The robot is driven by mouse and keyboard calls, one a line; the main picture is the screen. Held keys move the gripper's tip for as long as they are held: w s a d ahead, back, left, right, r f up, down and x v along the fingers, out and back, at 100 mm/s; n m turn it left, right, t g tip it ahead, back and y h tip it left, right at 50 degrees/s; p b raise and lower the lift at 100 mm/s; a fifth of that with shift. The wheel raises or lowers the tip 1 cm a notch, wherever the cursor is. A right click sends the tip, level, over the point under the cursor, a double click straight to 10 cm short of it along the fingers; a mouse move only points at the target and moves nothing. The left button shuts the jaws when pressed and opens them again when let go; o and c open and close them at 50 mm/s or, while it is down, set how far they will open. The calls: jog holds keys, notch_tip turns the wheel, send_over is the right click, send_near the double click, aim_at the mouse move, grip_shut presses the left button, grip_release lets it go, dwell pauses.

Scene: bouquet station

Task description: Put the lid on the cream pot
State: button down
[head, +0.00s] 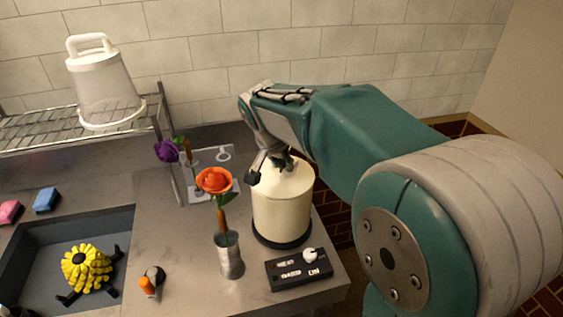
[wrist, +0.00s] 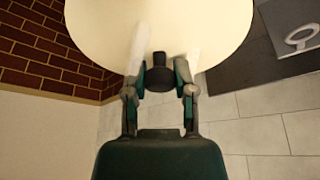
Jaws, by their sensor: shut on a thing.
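The cream pot (head: 282,215) stands upright on a dark round base near the right end of the counter. Its cream lid (head: 292,178) is at the pot's top; I cannot tell whether it is fully seated, and I see no clear gap. My gripper (head: 270,166) comes down on it from above. In the wrist view, my gripper (wrist: 158,78) is shut on the lid's black knob (wrist: 159,74), with the cream surface of the lid (wrist: 160,25) beyond it. My arm hides the upper right of the pot and lid in the head view.
An orange flower (head: 214,181) in a metal vase (head: 229,256) stands close left of the pot. A black control box (head: 298,270) lies in front. A sink (head: 35,255) holds a yellow-and-black object (head: 87,266). A wire rack (head: 75,130) carries a white container (head: 103,85).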

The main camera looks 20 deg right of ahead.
jog(key=shift+f, duration=0.25)
jog(key=shift+c, duration=1.8)
grip_release()
jog(key=v, duration=1.2)
jog(key=s+d+f+n+t+y, duration=0.1)
jog(key=s+f+n, duration=0.3)
jog(key=s, duration=0.6)
jog(key=s+d+f+n+t+y, duration=0.1)
jog(key=s+f+n, duration=0.3)
jog(key=s, duration=0.6)
notch_tip(320, 180, down, 2)
jog(key=shift+s+d+f+y, duration=0.1)
jog(key=shift+s+d+y, duration=0.3)
jog(key=shift+d+y, duration=0.15)
